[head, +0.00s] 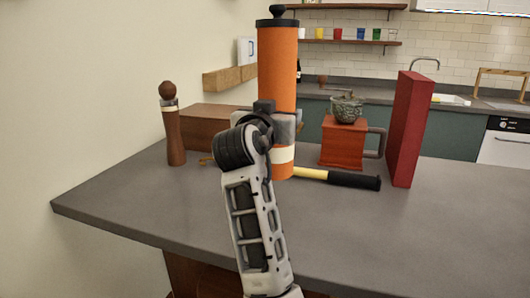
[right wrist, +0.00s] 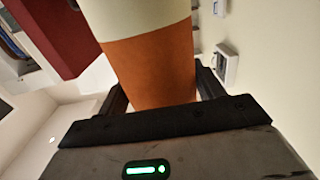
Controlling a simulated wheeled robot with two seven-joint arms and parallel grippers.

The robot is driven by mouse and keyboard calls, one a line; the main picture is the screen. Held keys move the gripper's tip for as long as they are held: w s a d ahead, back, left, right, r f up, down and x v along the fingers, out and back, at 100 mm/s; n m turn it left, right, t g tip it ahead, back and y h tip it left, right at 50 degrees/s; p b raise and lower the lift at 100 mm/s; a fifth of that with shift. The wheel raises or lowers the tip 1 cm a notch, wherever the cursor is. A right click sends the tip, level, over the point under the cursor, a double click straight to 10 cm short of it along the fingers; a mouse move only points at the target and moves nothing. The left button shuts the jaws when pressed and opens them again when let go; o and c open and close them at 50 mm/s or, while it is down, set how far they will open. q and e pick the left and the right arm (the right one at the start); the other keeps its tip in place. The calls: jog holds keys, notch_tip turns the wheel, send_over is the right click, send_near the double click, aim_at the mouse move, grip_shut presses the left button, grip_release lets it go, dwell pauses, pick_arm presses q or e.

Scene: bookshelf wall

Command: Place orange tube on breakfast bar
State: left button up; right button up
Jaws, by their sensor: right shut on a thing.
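The orange tube (head: 277,75), tall with a black cap and a pale band near its bottom, stands upright over the grey breakfast bar (head: 130,205) in the head view. My right gripper (head: 278,124) is shut around its lower half. In the right wrist view the orange tube (right wrist: 150,65) fills the space between the two dark fingers, with the pale band beyond them. My arm hides part of the tube, and I cannot tell whether its bottom touches the bar. My left gripper is not in view.
A hammer (head: 350,180) lies close behind the tube. A wooden pepper mill (head: 174,130) and brown box (head: 210,128) stand left; a red coffee grinder (head: 342,142) and tall red box (head: 408,130) stand right. The front and right of the bar are clear.

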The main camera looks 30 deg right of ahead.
jog(key=w+d+f+p, duration=0.1)
jog(key=w+f, duration=0.6)
jog(key=f, duration=0.3)
jog(key=shift+w+d, duration=0.15)
jog(key=shift+d, duration=0.25)
jog(key=o, duration=1.4)
jog(key=shift+a, duration=0.1)
jog(key=b+v, duration=0.2)
jog(key=v, duration=1)
jog(key=shift+b, duration=0.4)
jog(key=shift+r, duration=0.1)
